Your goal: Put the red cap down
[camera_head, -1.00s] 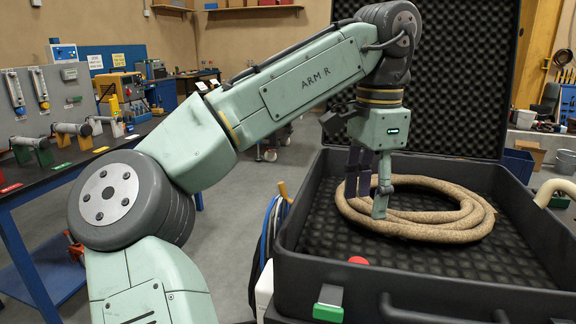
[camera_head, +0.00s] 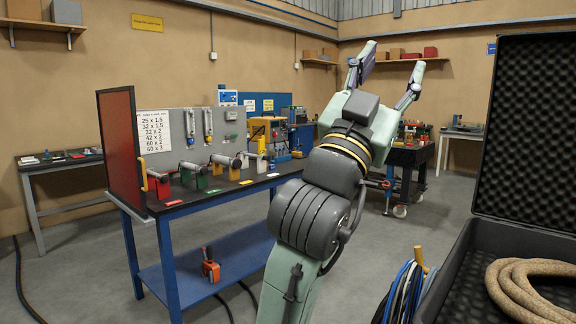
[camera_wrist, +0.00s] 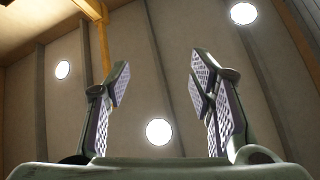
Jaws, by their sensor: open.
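My gripper (camera_head: 394,60) is raised and points upward, with its two fingers spread wide apart. In the wrist view my gripper (camera_wrist: 160,85) is open and empty, with only the ceiling and round lamps behind the fingers. I cannot make out a red cap in either current view. The black foam-lined case (camera_head: 468,262) is at the lower right, partly cut off by the picture edge. A tan coiled hose (camera_head: 515,292) lies in it. My gripper is well above and to the left of the case.
A blue-legged workbench (camera_head: 165,240) with a grey panel and several coloured pipe holders stands left of my arm. A dark cart (camera_head: 412,155) stands behind my arm. Blue and white hoses (camera_head: 405,290) hang beside the case. Grey floor is open at the left front.

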